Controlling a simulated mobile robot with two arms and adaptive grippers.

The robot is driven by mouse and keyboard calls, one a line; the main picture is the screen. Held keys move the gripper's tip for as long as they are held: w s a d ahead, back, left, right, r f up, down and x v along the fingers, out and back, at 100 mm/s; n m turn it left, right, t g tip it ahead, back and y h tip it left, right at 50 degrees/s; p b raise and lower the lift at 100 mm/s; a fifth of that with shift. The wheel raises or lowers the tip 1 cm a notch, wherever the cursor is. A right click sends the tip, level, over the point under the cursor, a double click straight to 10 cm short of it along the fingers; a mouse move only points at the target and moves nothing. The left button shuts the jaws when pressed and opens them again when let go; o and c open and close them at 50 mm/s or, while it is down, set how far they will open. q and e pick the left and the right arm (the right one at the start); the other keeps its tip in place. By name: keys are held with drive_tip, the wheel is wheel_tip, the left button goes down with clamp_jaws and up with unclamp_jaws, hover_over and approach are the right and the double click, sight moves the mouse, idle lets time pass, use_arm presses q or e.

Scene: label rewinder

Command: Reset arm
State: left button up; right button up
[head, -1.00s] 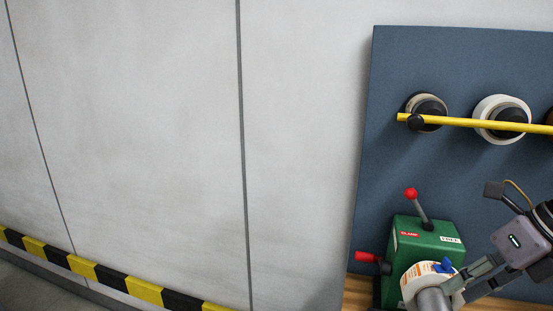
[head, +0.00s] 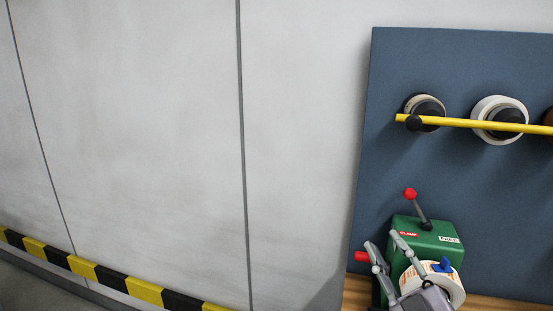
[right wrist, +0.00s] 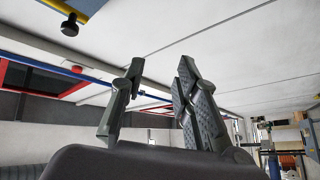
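My right gripper (head: 381,242) is at the bottom of the head view, its fingers pointing up in front of the green label rewinder (head: 432,238). The fingers are apart with nothing between them; the right wrist view also shows this gripper (right wrist: 160,65) open and empty. The rewinder has an upright lever with a red knob (head: 410,194) and a red handle (head: 361,257) at its left, partly behind a finger. A white label roll (head: 453,286) with a blue part sits at its front, partly hidden by my gripper. My left gripper is not in view.
A blue panel (head: 460,175) stands behind, with tape rolls, one white (head: 482,133), behind a yellow bar (head: 460,123). The rewinder is on a wooden surface (head: 357,290). Left is a plain grey wall (head: 130,130) with a yellow-black stripe (head: 145,290).

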drive_tip(key=s+d+f+m+g+h, duration=0.1)
drive_tip(key=s+f+m+g+h, duration=0.2)
drive_tip(key=f, duration=0.6)
drive_tip(key=s+d+f+m+g+h, duration=0.1)
drive_tip(key=s+d+f+m+g, duration=0.15)
drive_tip(key=s+f+g, duration=0.45)
drive_tip(key=s+f+m+g+h, duration=0.2)
drive_tip(key=f+m+h, duration=0.15)
drive_tip(key=f, duration=0.75)
drive_tip(key=s+a+f+g+y, duration=0.25)
drive_tip(key=s+f+g, duration=0.45)
drive_tip(key=s, duration=0.6)
wheel_tip(320, 180, down, 26)
drive_tip(key=s, duration=0.1)
drive_tip(key=s+d+f+g, duration=0.1)
drive_tip(key=s+d+f, duration=0.1)
drive_tip(key=s+f, duration=1.5)
drive_tip(key=shift+s+d+f+g, duration=0.15)
drive_tip(key=shift+s+d+g, duration=0.15)
